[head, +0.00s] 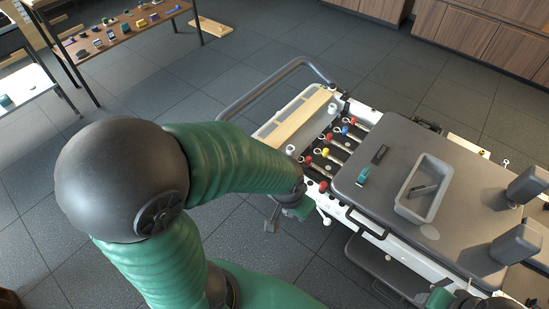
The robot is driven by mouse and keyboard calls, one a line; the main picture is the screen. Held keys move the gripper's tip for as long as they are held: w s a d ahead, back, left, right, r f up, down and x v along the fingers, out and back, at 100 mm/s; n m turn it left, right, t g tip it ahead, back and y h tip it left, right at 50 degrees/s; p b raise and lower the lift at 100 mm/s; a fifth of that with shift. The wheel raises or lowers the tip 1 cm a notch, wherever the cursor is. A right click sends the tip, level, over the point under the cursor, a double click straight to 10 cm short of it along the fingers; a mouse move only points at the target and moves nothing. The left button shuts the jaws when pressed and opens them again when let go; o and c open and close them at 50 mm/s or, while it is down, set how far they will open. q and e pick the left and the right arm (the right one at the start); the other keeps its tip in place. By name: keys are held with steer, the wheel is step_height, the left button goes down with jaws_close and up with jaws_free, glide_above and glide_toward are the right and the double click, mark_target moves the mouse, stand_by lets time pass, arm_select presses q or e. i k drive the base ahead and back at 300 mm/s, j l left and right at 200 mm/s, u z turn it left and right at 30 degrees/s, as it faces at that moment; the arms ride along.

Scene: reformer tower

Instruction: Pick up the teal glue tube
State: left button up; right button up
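A small teal tube-like object (362,175), which looks like the teal glue tube, rests on the grey padded top (395,140) of the reformer. It lies left of a grey tray, with nothing touching it. My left arm reaches across the picture's middle. Its gripper (272,222) is small and dark at the reformer's near left edge, left of and below the teal object and apart from it. I cannot make out its fingers. Only a green bit of my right arm shows at the bottom right edge; its gripper is not visible.
The grey tray (423,190) holds a dark item. Two dark shoulder blocks (517,243) stand at the right. Coloured springs (338,140), a long light box (297,117) and a rail (265,87) lie left of the padded top. A table of small objects (118,30) stands far left.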

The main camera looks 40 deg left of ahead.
mark_target(363, 177)
steer(key=i+j+z, duration=0.2)
steer(key=z, duration=0.25)
steer(key=i+j+z, duration=0.3)
steer(key=z, duration=0.15)
steer(key=i+j+z, duration=0.15)
steer(key=j+z, duration=0.3)
